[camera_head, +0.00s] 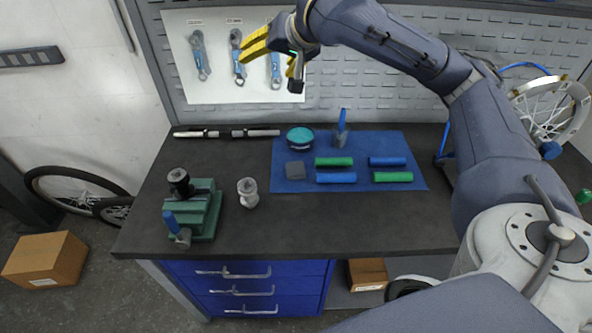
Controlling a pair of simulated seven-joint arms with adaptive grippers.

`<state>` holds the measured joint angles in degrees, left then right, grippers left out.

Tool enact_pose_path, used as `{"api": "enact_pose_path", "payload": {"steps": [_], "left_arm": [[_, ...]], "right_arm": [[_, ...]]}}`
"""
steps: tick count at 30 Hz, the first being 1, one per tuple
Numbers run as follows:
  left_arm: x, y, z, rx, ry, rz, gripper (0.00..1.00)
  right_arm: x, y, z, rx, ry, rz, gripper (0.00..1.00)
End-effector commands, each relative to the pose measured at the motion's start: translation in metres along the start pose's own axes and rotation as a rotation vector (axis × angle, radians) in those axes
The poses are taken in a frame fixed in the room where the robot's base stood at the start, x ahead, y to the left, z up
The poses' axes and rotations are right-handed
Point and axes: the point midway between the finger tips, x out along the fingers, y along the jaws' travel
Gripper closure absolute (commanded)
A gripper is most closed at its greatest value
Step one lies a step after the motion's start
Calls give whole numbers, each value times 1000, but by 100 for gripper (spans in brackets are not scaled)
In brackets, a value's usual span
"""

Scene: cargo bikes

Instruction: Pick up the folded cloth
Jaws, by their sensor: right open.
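My left gripper is not in view.
A blue-handled tool (341,128) stands on the mat. A green vise (193,210) and a silver part (248,192) stand at left on the dark bench (310,230). The bench front is clear.

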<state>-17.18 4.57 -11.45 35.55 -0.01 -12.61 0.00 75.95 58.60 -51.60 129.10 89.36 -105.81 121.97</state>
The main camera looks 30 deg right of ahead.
Motion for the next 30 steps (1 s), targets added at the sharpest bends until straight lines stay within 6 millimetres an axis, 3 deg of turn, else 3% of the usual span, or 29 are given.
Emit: {"api": "enact_pose_path", "payload": {"steps": [1,3,6,10,19,30], "left_arm": [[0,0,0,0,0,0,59],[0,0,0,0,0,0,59],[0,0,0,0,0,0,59],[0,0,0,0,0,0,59],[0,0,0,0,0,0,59],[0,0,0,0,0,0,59]], "right_arm": [[16,19,29,-16,-71,75,20],[32,44,65,-36,-156,175,20],[45,76,107,-66,-252,291,20],[51,105,141,-99,-332,395,20],[61,130,168,-124,-387,465,20],[99,151,183,-122,-386,463,20]]}}
